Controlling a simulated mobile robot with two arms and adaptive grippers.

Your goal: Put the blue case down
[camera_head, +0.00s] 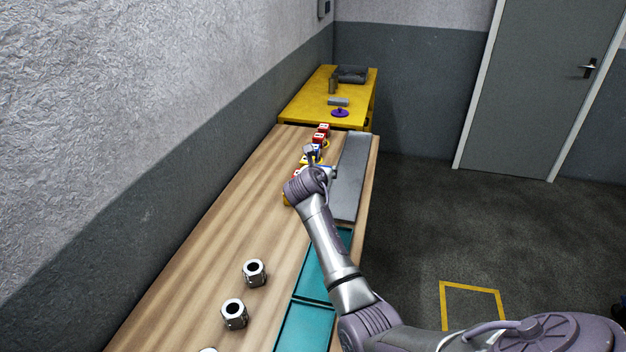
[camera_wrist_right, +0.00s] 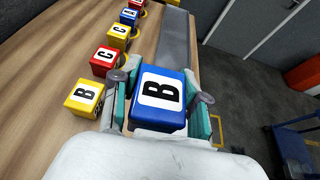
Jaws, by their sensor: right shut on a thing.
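The blue case (camera_wrist_right: 160,92) has a white label with a black B. My right gripper (camera_wrist_right: 161,103) is shut on it, with one teal-padded finger on each side. Whether the case touches a surface below cannot be told. In the head view my right gripper (camera_head: 315,164) is over the far part of the wooden bench, and my arm hides most of what is beneath. Left of the held case in the wrist view is a row with a yellow B case (camera_wrist_right: 84,98), a red C case (camera_wrist_right: 104,61), a yellow C case (camera_wrist_right: 119,36) and a blue A case (camera_wrist_right: 129,16). My left gripper is not in view.
A grey strip (camera_head: 351,185) runs along the right side of the wooden bench (camera_head: 215,225). Teal trays (camera_head: 306,328) and metal hex parts (camera_head: 254,272) are nearer. A yellow table (camera_head: 305,105) stands beyond. The bench's left middle is clear.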

